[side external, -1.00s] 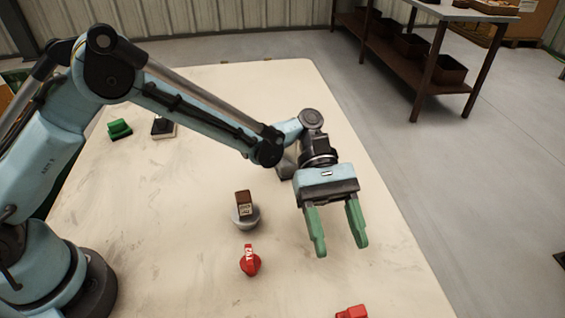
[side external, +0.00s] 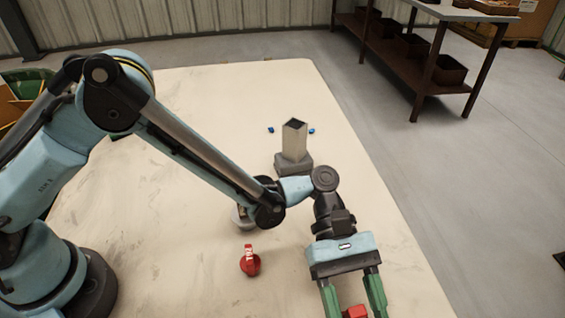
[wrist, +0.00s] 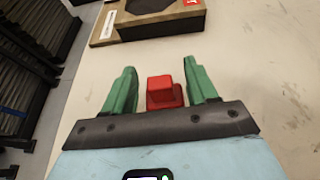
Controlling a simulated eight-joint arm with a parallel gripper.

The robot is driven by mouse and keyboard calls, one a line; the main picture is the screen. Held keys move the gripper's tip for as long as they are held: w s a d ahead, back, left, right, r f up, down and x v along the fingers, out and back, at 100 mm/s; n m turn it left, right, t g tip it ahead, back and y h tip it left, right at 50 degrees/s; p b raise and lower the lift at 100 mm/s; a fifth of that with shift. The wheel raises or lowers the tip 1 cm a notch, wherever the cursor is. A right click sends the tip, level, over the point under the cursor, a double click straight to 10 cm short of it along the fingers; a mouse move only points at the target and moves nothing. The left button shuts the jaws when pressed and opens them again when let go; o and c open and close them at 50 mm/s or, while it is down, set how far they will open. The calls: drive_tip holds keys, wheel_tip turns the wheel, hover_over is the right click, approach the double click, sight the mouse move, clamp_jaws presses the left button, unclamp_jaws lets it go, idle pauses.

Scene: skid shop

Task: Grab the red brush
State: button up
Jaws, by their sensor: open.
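A small red block-shaped thing with a wider base, seemingly the red brush (side external: 355,311), is at the bottom edge of the side view, partly cut off. In the wrist view the red brush (wrist: 163,92) sits between the two green fingers, nearer the right one, with its lower part hidden by my gripper's body. My gripper (side external: 352,296) is open, pointing down around the brush. In the wrist view my gripper (wrist: 160,72) shows gaps on both sides of the brush. I cannot tell how high the fingertips are above the table.
A red round thing with a labelled tab (side external: 250,263) stands left of my gripper. A grey post on a block (side external: 294,150) stands farther back, with small blue pieces beside it. A wood-edged dark box (wrist: 150,22) lies beyond the fingers. A grey bowl is mostly hidden behind my arm.

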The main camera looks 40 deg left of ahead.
drive_tip(key=c, duration=1.1)
drive_tip(key=shift+o, duration=0.2)
